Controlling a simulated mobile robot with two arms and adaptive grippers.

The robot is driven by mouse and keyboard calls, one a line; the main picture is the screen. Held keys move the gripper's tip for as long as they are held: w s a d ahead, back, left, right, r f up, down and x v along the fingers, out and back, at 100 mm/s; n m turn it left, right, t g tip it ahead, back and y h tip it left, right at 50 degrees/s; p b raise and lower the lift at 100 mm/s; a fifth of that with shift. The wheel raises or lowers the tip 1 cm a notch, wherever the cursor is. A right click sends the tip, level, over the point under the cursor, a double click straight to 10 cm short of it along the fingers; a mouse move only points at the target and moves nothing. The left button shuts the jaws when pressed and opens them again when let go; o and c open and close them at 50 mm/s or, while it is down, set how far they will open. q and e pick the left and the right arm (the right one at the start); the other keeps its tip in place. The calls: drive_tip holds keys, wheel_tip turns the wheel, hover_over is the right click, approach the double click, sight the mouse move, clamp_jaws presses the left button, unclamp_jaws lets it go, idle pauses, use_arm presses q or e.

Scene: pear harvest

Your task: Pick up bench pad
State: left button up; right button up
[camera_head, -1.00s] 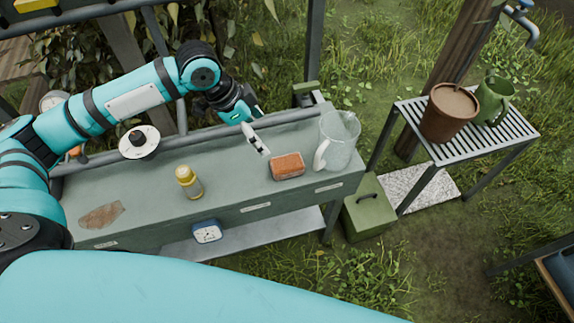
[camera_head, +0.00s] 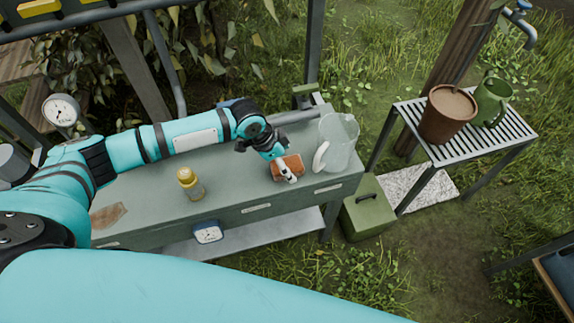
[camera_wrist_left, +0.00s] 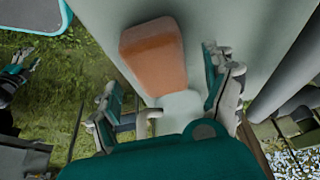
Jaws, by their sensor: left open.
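The bench pad, an orange-brown block (camera_head: 293,161), lies on the grey-green bench top near its front edge, left of the clear pitcher. My left gripper (camera_head: 284,171) is over the pad and partly covers it in the head view. In the left wrist view the whole top of the pad (camera_wrist_left: 153,52) shows, pale at its far end. The open left fingers (camera_wrist_left: 170,100) stand apart on either side of the view, with the pad just beyond them and nothing held. Whether a fingertip touches the pad I cannot tell.
The clear pitcher (camera_head: 342,145) stands close to the right of the pad. A yellow-capped bottle (camera_head: 190,183) stands left on the bench (camera_head: 232,180). A slatted table (camera_head: 470,148) with a brown pot (camera_head: 447,118) and a green jug (camera_head: 492,101) is further right.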

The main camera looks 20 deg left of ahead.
use_arm(q)
drive_tip(key=shift+x, duration=0.85)
drive_tip(key=shift+f, duration=0.2)
drive_tip(key=c, duration=1.1)
